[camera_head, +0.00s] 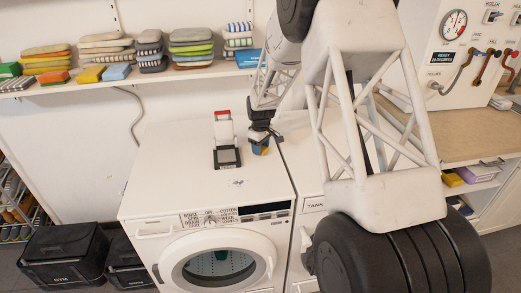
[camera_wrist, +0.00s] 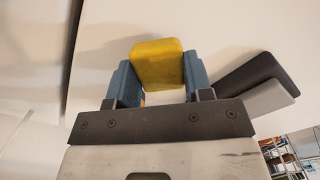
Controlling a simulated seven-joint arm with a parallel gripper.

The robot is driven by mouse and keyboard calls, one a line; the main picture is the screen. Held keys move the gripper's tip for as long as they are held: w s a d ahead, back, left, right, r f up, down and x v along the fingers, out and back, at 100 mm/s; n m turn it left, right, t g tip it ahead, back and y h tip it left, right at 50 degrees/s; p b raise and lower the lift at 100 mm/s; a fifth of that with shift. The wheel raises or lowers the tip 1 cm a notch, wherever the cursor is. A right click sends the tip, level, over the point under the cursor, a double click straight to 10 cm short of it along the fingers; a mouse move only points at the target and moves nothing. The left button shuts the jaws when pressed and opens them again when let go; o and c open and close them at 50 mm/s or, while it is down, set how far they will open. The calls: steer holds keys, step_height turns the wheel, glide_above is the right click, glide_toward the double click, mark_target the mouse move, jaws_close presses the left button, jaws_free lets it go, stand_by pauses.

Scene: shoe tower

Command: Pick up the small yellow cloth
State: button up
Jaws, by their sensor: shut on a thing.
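The small yellow cloth (camera_wrist: 157,62) sits between the two blue-grey fingers of my gripper (camera_wrist: 157,84) in the wrist view. The fingers touch it on both sides, and it looks like a folded pad with rounded corners. In the head view, my gripper (camera_head: 260,142) is over the white washing machine top, near its right edge. A bit of the yellow cloth (camera_head: 265,151) shows there, partly hidden by the fingers. I cannot tell from these views whether the cloth touches the machine top.
A black and white stand with a red top (camera_head: 225,140) is just left of my gripper on the washing machine (camera_head: 175,175). A shelf (camera_head: 130,80) with several folded cloths runs along the wall behind. Black bins (camera_head: 62,255) stand on the floor at left.

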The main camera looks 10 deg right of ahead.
steer(key=shift+s+r, duration=0.2)
steer(key=shift+r, duration=0.45)
steer(key=shift+s+r, duration=0.2)
steer(key=shift+r, duration=0.4)
steer(key=s, duration=0.5)
steer(key=s+r, duration=0.1)
steer(key=s, duration=0.9)
steer(key=shift+d+r, duration=0.2)
steer(key=shift+s, duration=0.1)
steer(key=o, duration=0.4)
steer(key=shift+c, duration=1.4)
steer(key=s+a+r, duration=0.1)
steer(key=a+r, duration=0.2)
steer(key=a, duration=0.7)
steer(key=shift+s+a, duration=0.4)
